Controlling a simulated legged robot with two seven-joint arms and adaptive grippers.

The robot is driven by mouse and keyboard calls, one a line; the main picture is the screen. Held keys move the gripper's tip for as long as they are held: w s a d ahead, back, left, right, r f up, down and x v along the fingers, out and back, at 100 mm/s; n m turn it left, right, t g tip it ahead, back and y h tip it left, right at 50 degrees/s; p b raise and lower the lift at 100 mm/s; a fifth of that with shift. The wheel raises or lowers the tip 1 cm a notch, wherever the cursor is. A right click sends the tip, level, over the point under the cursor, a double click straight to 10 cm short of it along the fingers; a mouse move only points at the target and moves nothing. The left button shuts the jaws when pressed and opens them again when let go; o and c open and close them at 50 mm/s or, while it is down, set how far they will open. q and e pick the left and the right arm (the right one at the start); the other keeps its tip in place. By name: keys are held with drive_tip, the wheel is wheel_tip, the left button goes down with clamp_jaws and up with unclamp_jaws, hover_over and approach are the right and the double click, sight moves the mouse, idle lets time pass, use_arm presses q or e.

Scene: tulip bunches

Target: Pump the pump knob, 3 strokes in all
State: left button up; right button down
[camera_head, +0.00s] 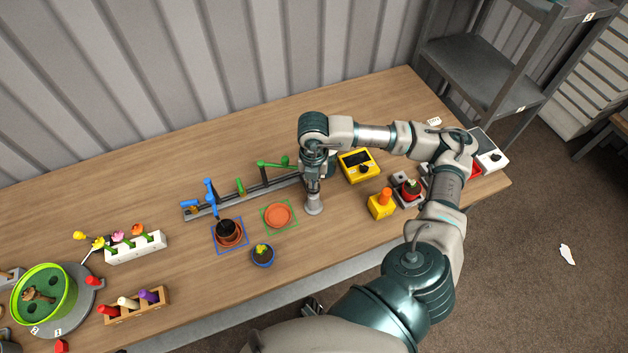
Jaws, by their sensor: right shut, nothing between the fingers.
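My right gripper (313,187) points straight down over the table, its fingers shut and empty. Directly below it stands a small grey flared base (314,207), which looks like the foot of a pump. Any knob on top of it is hidden by the gripper, and I cannot tell whether the fingertips touch it. A yellow block with an orange knob-like top (384,196) stands to the right, apart from the gripper.
A grey rail with blue and green levers (240,188) runs behind. An orange saucer (278,215), a brown pot (229,229) and a small blue potted plant (262,254) stand left. A yellow device (358,166) is close on the right. The front-middle wooden table (205,286) is clear.

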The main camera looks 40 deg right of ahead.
drive_tip(key=shift+r+p, duration=1.55)
drive_tip(key=shift+r, duration=1.15)
use_arm(q)
drive_tip(key=r, duration=0.3)
drive_tip(key=shift+w+a+r, duration=0.1)
drive_tip(key=shift+w+r, duration=0.2)
drive_tip(key=shift+r, duration=0.05)
